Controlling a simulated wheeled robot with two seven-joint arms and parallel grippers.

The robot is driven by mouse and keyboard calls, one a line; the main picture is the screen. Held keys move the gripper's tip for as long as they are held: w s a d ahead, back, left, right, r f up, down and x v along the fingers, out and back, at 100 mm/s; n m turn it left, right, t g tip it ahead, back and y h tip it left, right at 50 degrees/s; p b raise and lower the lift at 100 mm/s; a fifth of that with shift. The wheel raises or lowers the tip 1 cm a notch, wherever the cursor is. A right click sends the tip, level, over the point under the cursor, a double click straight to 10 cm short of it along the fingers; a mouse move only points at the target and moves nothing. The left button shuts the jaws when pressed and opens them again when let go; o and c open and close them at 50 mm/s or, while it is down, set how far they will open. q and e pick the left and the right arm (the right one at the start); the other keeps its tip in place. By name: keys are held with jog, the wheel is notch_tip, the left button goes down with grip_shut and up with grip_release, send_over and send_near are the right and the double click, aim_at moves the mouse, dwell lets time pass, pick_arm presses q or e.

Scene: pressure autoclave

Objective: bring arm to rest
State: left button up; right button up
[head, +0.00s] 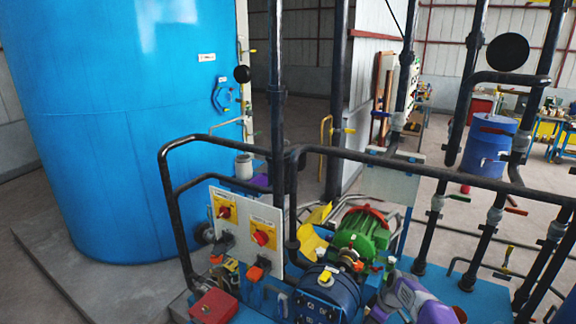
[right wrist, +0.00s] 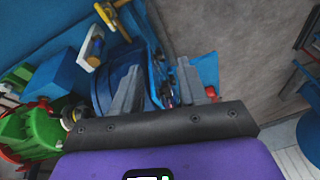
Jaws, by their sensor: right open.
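My right gripper (right wrist: 160,90) shows in the right wrist view with its two grey fingers spread and nothing between them. Its purple housing fills the bottom of that view. A dark blue round pump body (right wrist: 117,88) lies beyond the fingers, and I cannot tell whether they touch it. In the head view this body (head: 322,292) is at the bottom middle. My purple and grey right arm shows at the bottom, to the right of it. My left gripper is not in the head view.
A green motor (head: 358,236) stands behind the blue pump body. Black pipe railings (head: 400,160) cross the front. A panel with yellow-red switches (head: 245,230) is left of the pump. A large blue tank (head: 120,130) fills the left. Open floor (right wrist: 235,45) shows in the wrist view.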

jog(key=s+a+f+m+b, duration=0.2)
jog(key=s+a+f+m, duration=0.15)
jog(key=s+f, duration=0.35)
jog(key=s+a+f+m+b, duration=0.2)
jog(key=s+a+f, duration=0.3)
jog(key=f, duration=0.4)
jog(key=s+a+f+m+b, duration=0.1)
jog(key=s+a+m, duration=0.1)
jog(key=s, duration=0.6)
jog(key=s+a+f+m+y+b, duration=0.1)
jog(key=s+a+f+m, duration=0.1)
jog(key=s, duration=0.6)
jog(key=s+a+f+m+b, duration=0.2)
jog(key=s+a, duration=0.2)
jog(key=s, duration=0.3)
jog(key=shift+s+a+f+m+g, duration=0.2)
jog(key=shift+s+a+m+g, duration=0.1)
jog(key=shift+s+m, duration=0.1)
